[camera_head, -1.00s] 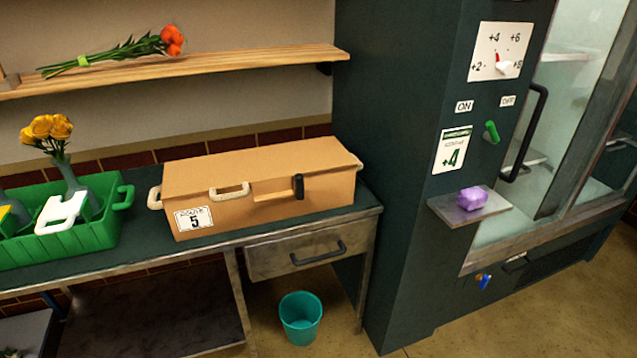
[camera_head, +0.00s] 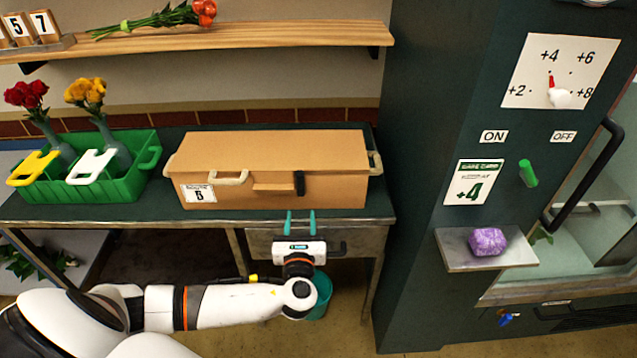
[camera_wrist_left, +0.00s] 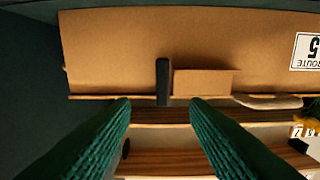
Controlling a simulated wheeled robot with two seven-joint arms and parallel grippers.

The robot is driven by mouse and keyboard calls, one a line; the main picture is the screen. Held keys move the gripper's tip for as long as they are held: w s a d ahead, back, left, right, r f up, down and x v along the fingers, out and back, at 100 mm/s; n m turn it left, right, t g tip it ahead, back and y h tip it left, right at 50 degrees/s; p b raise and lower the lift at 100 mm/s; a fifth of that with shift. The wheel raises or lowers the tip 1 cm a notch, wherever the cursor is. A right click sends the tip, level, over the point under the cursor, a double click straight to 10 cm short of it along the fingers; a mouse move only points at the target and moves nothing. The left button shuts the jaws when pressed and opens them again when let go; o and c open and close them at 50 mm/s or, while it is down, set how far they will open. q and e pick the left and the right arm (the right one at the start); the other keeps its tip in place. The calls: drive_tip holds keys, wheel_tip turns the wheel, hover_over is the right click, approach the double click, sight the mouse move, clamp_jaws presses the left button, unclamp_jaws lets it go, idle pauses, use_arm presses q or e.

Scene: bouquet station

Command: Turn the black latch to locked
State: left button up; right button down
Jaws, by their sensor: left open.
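The black latch (camera_head: 299,183) is a small upright bar on the front of the tan box (camera_head: 330,192), right of a tan ledge. It also shows in the left wrist view (camera_wrist_left: 163,82), standing straight across the box's edge line. My left gripper (camera_head: 300,222) is in front of the box, just below the latch, with its two teal fingers open and pointing at the box. In the left wrist view the open fingers (camera_wrist_left: 160,115) lie either side of the latch, apart from it, with nothing between them. My right gripper is not in view.
The box stands on a dark counter with a drawer (camera_head: 345,246) under it. A green crate (camera_head: 120,190) with vases is at the left. A dark cabinet (camera_head: 420,200) with a small shelf (camera_head: 465,258) and purple block (camera_head: 487,242) stands at the right. A teal bin (camera_head: 322,292) is partly behind my arm.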

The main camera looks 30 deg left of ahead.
sight(300, 187)
use_arm(q)
drive_tip(key=p+x, duration=0.1)
drive_tip(key=x, duration=1)
drive_tip(key=shift+w+a, duration=0.1)
drive_tip(key=shift+a, duration=0.2)
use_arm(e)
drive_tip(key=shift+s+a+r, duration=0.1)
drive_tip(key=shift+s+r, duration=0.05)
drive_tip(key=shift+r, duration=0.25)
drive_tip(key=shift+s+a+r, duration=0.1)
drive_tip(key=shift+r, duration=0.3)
use_arm(q)
clamp_jaws()
